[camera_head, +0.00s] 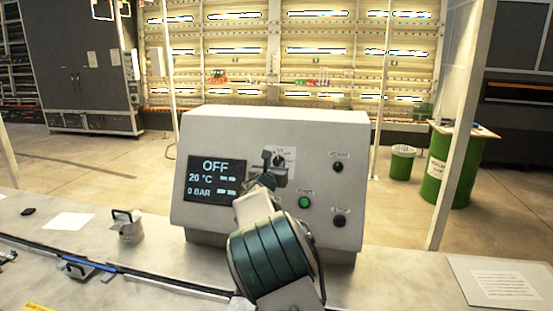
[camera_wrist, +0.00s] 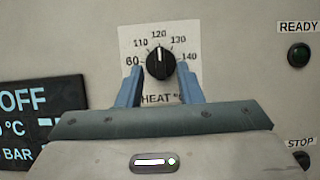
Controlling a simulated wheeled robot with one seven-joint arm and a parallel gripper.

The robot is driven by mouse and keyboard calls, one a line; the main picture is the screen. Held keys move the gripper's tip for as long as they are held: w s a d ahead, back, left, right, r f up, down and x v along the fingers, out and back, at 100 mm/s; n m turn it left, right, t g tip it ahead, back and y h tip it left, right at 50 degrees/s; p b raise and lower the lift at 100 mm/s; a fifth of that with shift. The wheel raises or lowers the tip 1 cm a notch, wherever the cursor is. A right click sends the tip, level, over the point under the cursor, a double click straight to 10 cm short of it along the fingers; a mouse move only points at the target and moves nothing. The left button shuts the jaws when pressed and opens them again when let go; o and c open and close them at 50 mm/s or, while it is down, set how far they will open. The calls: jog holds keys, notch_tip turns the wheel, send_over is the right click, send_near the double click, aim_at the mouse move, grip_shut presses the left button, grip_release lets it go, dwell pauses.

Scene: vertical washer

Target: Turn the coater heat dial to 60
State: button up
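The heat dial (camera_wrist: 158,66) is a round black knob on a white scale plate (camera_wrist: 190,36) on the machine's front. Its white pointer line stands about straight up, near 120; 60 is marked at the left. The dial also shows partly behind my gripper in the head view (camera_head: 278,158). My gripper (camera_wrist: 161,74) is open in front of the panel, with one blue finger on each side of the dial's lower part. Gaps show between fingers and knob. I cannot tell how deep the fingers reach. The display (camera_head: 214,182) reads OFF, 20 °C, 0 BAR.
The grey machine box (camera_head: 350,135) stands on a long bench. Beside the dial are a ready light (camera_head: 338,167), a green start button (camera_head: 305,202) and a stop button (camera_head: 339,221).

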aim_at(278, 162)
jog(key=shift+w+d+p, duration=0.25)
jog(key=shift+w+p, duration=0.2)
jog(key=shift+w, duration=0.75)
grip_shut()
